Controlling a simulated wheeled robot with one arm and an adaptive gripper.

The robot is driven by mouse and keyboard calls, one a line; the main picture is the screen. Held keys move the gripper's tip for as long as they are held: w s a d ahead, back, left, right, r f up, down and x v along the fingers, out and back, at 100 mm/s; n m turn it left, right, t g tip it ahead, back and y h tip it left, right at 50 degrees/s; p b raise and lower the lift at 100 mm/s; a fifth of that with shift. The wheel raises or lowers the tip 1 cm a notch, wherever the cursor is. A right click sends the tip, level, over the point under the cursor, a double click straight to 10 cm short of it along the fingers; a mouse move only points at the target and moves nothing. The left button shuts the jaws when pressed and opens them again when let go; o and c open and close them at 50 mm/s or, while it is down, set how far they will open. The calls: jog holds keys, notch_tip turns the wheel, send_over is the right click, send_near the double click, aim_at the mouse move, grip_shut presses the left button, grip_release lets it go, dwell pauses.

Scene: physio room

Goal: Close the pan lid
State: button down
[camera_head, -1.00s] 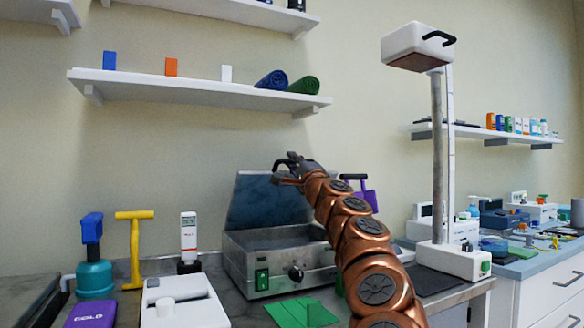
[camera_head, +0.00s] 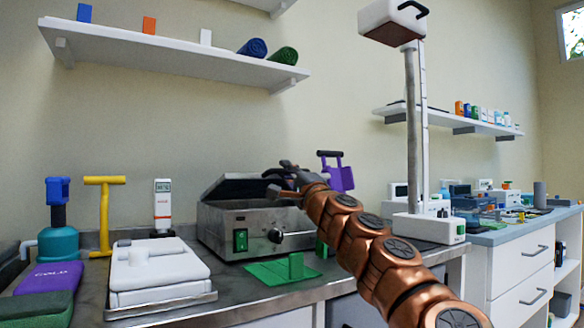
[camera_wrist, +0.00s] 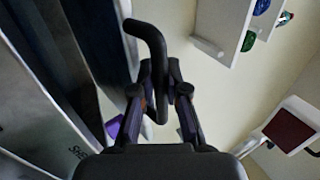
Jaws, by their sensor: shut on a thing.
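The metal pan (camera_head: 255,222) stands on the counter, with a green switch and a dark knob on its front. Its dark lid (camera_head: 240,185) is tilted low above the pan, partly open, with a gap showing at the front. My gripper (camera_head: 282,176) is at the right front part of the lid. In the wrist view my gripper (camera_wrist: 164,92) is shut on the black curved lid handle (camera_wrist: 150,40). The lid's dark surface (camera_wrist: 95,45) fills the left of that view. My gripper and arm hide the right end of the pan.
A white device (camera_head: 155,270) and a yellow T-handled tool (camera_head: 104,215) stand left. A purple-handled object (camera_head: 340,176) is behind my arm. A tall white stand (camera_head: 415,140) rises right.

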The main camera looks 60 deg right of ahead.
jog(key=shift+s+a+f+b, duration=0.15)
jog(key=shift+f+b, duration=0.2)
jog(key=shift+f, duration=0.45)
jog(key=shift+s+f+b, duration=0.2)
jog(key=shift+f+b, duration=0.2)
jog(key=shift+f, duration=0.35)
jog(key=shift+s+a+f+b, duration=0.15)
jog(key=shift+f+b, duration=0.2)
jog(key=shift+f, duration=0.45)
jog(key=c, duration=1.2)
grip_release()
jog(key=shift+s+r, duration=0.1)
jog(key=shift+r, duration=4.95)
jog(key=shift+c, duration=0.2)
